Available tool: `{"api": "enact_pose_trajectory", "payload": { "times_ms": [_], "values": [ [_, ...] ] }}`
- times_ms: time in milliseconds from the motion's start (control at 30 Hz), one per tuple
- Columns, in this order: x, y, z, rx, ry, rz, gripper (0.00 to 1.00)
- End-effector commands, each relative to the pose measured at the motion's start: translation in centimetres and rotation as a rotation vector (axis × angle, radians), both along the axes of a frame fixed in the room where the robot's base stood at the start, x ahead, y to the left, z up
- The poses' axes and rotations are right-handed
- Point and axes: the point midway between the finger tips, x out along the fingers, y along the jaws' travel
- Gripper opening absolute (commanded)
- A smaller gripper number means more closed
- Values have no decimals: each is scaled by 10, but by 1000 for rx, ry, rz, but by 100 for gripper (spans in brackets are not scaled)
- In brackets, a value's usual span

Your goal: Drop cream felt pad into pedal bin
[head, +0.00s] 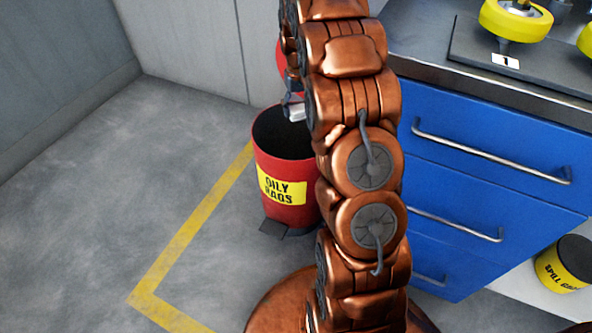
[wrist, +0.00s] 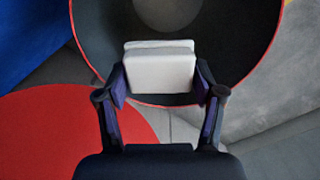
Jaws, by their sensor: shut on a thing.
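The cream felt pad (wrist: 160,70) is a pale, thick block between the two fingers of my gripper (wrist: 160,82) in the wrist view. My gripper is shut on it, one finger at each side. Beyond the pad, the dark round mouth of the red pedal bin (wrist: 105,45) shows, with a thin red rim. In the head view, the bin (head: 267,165) stands on the floor with a yellow "OILY RAGS" label, its mouth uncovered. My arm hides its right side. My gripper is mostly hidden behind my arm, above the bin.
The bin's round red lid (wrist: 75,135) stands up beside the mouth. A blue drawer cabinet (head: 490,150) with metal handles is right of my arm. Grey floor (head: 110,180) left of the yellow line is clear.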

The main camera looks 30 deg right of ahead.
Motion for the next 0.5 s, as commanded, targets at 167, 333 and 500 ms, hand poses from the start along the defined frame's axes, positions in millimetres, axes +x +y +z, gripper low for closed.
{"api": "enact_pose_trajectory", "payload": {
  "times_ms": [167,333,500],
  "values": [
    [0,0,-19,0,2,0,40],
    [0,0,-38,0,1,0,40],
    [0,0,-51,0,0,0,40]
  ]
}}
